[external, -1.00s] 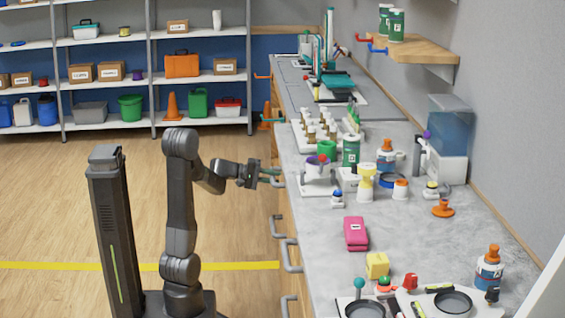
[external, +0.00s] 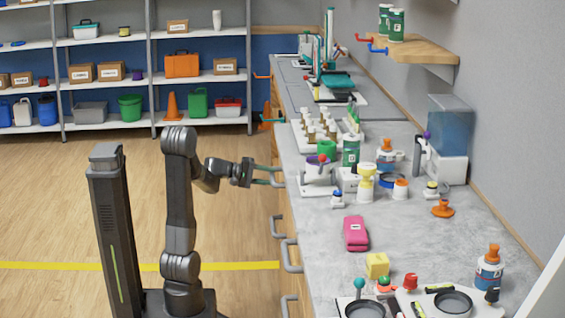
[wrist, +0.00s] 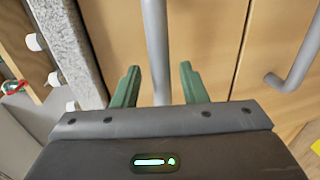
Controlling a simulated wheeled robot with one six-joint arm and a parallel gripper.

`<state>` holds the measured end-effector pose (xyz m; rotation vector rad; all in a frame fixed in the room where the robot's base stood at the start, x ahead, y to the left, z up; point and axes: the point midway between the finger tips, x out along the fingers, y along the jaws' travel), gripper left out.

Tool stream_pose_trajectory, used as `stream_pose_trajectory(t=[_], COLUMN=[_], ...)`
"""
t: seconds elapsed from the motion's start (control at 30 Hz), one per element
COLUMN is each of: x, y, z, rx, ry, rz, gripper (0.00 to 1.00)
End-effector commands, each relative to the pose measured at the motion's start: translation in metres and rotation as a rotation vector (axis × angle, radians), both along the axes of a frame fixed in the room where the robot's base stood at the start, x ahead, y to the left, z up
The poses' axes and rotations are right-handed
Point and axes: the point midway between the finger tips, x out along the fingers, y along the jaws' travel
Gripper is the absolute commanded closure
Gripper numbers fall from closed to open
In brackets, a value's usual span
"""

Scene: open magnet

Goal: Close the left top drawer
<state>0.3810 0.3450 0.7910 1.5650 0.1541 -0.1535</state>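My gripper (wrist: 160,85) is open, with its two green fingers spread apart. In the external view the gripper (external: 272,176) is level with the far part of the counter front, at a grey bar handle (external: 280,182). In the wrist view that handle (wrist: 155,40) runs between the fingertips, with a gap on both sides, so it is not gripped. The handle is on a light wooden front (wrist: 205,35), which I take to be the left top drawer. How far this drawer stands out cannot be told.
Another handle (wrist: 298,60) is on the neighbouring front. More handles (external: 291,256) stick out along the counter front nearer the camera. The grey countertop (external: 410,240) holds bottles and small lab items.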

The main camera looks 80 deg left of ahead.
Motion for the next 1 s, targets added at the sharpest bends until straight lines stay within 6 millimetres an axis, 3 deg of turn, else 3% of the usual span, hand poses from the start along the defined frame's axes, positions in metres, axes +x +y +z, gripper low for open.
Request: stream_pose_trajectory(t=[0.3,0.6,1.0], x=[-0.053,-0.092,-0.107], y=[0.001,0.001,0.000], z=[0.014,0.021,0.022], rx=[0.001,0.001,0.002], ry=[0.000,0.000,0.000], rz=[0.005,0.002,-0.001], gripper=[0.61,0.61,0.61])
